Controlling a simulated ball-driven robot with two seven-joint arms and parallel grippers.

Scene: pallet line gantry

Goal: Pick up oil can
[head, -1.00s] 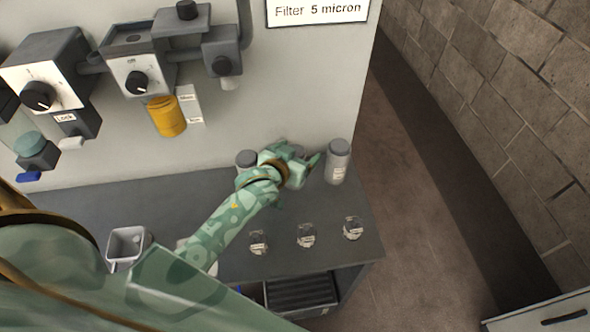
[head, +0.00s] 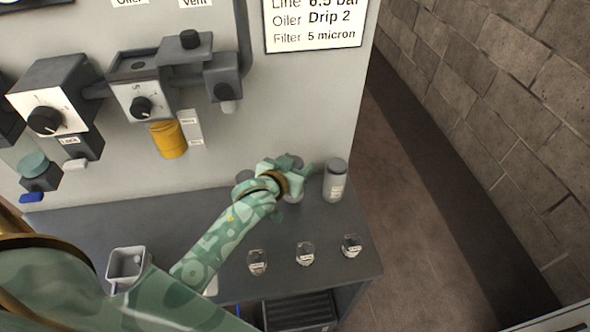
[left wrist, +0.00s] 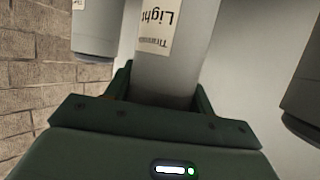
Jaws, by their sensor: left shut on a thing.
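The grey can (left wrist: 178,72) with a pale label, on which "Light" shows upside down, stands between the fingers of my left gripper (left wrist: 162,92) in the left wrist view. The gripper is shut on it. In the head view my left gripper (head: 300,170) is at the back of the bench, between two other grey cans, and covers most of the held can. One grey can (head: 335,182) stands upright to its right, apart from it. Another grey can (head: 243,177) is partly hidden behind my arm. My right gripper is not in view.
Several small labelled glass jars, such as this one (head: 305,254), stand along the bench front (head: 355,268). A square grey cup (head: 126,264) is at left. Dials and a yellow cylinder (head: 168,139) are on the panel behind. Floor is open to the right.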

